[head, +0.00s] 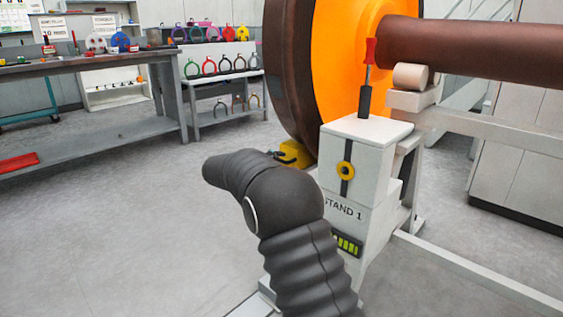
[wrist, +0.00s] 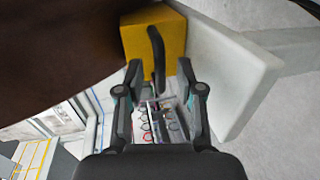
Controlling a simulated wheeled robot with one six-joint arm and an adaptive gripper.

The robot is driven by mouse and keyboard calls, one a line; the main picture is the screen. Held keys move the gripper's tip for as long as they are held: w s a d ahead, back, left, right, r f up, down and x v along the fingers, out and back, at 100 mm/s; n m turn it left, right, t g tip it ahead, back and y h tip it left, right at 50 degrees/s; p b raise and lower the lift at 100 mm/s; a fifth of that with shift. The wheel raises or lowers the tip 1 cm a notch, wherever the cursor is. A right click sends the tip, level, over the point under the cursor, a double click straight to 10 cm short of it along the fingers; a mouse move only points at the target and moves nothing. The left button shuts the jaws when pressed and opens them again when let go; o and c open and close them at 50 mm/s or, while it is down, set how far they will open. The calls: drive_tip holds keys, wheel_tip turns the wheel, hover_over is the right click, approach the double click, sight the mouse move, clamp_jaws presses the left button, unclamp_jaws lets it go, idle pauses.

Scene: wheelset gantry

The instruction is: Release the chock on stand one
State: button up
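The yellow chock (head: 293,152) sits low against the large wheel, beside stand one (head: 350,205), which is white and marked "STAND 1". In the wrist view the yellow chock (wrist: 178,42) is just ahead, with a dark curved handle (wrist: 155,45) on it. My gripper (wrist: 159,78) is open. The handle shows between its fingertips in the picture, with gaps on both sides; I cannot tell its exact depth.
The brown and orange wheel (head: 345,70) with its axle (head: 470,48) stands over the chock. A workbench (head: 90,65) stands at left; the floor between is clear.

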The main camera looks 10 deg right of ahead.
drive_tip(key=shift+x, duration=1.2)
clamp_jaws()
